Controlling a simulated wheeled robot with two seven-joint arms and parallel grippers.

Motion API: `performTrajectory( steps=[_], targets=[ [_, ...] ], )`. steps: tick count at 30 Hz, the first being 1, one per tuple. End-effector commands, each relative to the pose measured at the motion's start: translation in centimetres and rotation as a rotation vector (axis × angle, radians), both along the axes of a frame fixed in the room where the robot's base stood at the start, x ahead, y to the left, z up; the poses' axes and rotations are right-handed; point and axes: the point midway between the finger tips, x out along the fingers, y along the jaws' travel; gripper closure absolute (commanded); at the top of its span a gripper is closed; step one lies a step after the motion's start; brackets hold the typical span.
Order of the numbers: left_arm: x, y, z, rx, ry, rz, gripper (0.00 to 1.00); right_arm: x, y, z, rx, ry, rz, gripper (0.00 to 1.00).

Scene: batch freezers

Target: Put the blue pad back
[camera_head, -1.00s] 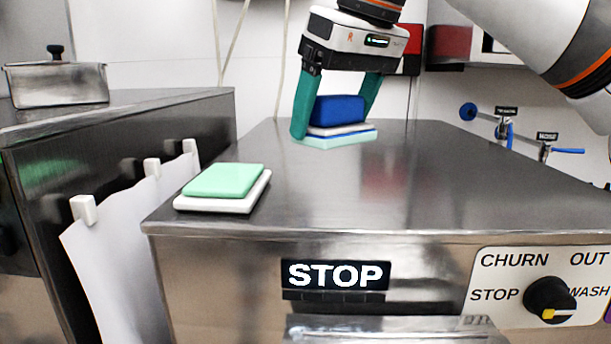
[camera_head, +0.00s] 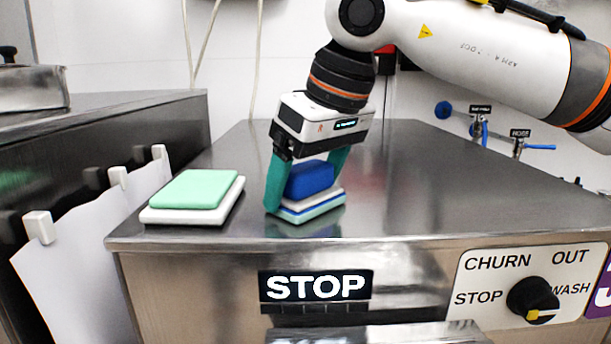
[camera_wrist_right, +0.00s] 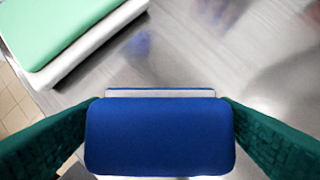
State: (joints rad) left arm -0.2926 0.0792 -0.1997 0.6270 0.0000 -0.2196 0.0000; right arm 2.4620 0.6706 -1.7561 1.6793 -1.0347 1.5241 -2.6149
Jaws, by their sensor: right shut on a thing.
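The blue pad (camera_head: 310,180) is between the green fingers of my right gripper (camera_head: 302,196), over the steel top of the machine. The gripper is shut on it. Below the blue block are a white layer, a thin blue edge and a pale green layer. I cannot tell whether the pale green is part of the stack or a reflection, or whether the stack touches the steel. In the right wrist view the blue pad (camera_wrist_right: 160,136) fills the space between the fingers, with a white edge behind it. My left gripper is not in view.
A mint green pad (camera_head: 194,189) on a white pad (camera_head: 156,215) lies at the left front of the steel top (camera_head: 430,195), left of my right gripper and apart from it. The steel right of the gripper is clear. Taps (camera_head: 478,128) stand at the back right.

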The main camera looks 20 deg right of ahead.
Motion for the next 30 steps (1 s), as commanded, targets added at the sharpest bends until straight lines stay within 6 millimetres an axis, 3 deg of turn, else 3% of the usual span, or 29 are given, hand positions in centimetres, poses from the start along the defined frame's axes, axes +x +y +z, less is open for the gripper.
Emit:
performTrajectory(
  steps=[9,10,13,23,30],
  targets=[
    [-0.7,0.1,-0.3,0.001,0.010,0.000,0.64,0.0,0.0,-0.4,0.001,0.000,0.000,0.40],
    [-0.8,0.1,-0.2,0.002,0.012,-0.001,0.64,0.0,0.0,-0.2,0.000,-0.001,0.000,0.14],
    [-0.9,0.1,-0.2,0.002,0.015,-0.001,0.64,0.0,0.0,-0.2,0.000,-0.001,0.000,0.00],
    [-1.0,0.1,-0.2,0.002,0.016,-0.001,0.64,-0.1,-0.1,0.6,0.002,-0.002,-0.001,0.00],
    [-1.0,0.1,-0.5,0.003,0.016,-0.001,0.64,-1.7,-0.9,4.8,0.004,-0.003,0.000,0.00]
  ],
)
